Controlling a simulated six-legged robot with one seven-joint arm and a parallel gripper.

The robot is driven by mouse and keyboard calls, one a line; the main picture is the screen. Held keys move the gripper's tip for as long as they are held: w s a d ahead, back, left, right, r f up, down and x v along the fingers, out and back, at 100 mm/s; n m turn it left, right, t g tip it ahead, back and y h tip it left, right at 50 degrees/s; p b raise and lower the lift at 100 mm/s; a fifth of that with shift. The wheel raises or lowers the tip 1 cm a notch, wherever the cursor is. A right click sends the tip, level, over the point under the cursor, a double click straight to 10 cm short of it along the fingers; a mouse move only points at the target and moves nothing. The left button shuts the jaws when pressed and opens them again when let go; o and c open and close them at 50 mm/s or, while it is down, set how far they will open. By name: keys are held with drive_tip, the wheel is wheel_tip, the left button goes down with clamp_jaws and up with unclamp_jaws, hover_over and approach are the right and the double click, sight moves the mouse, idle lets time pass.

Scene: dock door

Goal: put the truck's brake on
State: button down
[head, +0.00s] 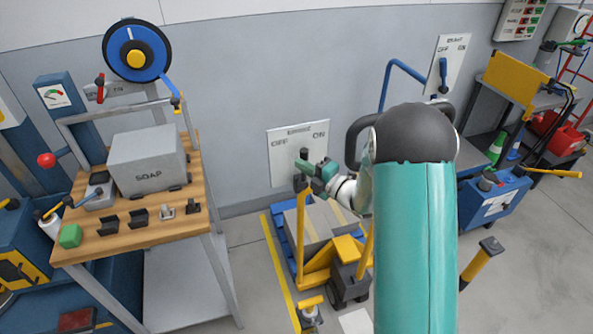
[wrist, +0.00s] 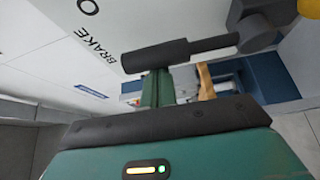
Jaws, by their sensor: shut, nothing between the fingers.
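A white wall panel (head: 283,165) with OFF at its left and ON at its right is in the middle of the head view. Its dark lever (head: 304,153) is partly hidden by my gripper (head: 316,172), so I cannot tell its setting. In the wrist view, the word BRAKE shows on a white panel (wrist: 55,55), beside a dark lever handle (wrist: 155,56) on a grey rod. My green gripper fingers (wrist: 157,88) are shut and empty, close against the handle; I cannot tell if they touch. A yellow truck (head: 345,250) stands on the floor below the panel.
A second OFF/ON panel (head: 455,55) with a blue lever is on the wall to the right. A wooden workbench (head: 150,235) with a SOAP box (head: 147,160) stands at left. Grey boxes lie on a blue pallet near the truck. A blue cart (head: 495,205) is at right.

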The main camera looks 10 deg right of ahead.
drive_tip(key=shift+w+d+f+m+t+y, duration=0.2)
drive_tip(key=shift+d+m+t, duration=0.15)
drive_tip(key=shift+d+m, duration=0.45)
drive_tip(key=shift+w+d+f+m+t+y, duration=0.1)
drive_tip(key=shift+w+d+m+t+y, duration=0.15)
drive_tip(key=shift+d+m, duration=0.5)
drive_tip(key=shift+w+d+f+m+t+y, duration=0.15)
drive_tip(key=shift+d+m+t, duration=0.25)
drive_tip(key=shift+d+m, duration=0.4)
drive_tip(key=shift+d+h, duration=0.15)
drive_tip(key=shift+h, duration=0.15)
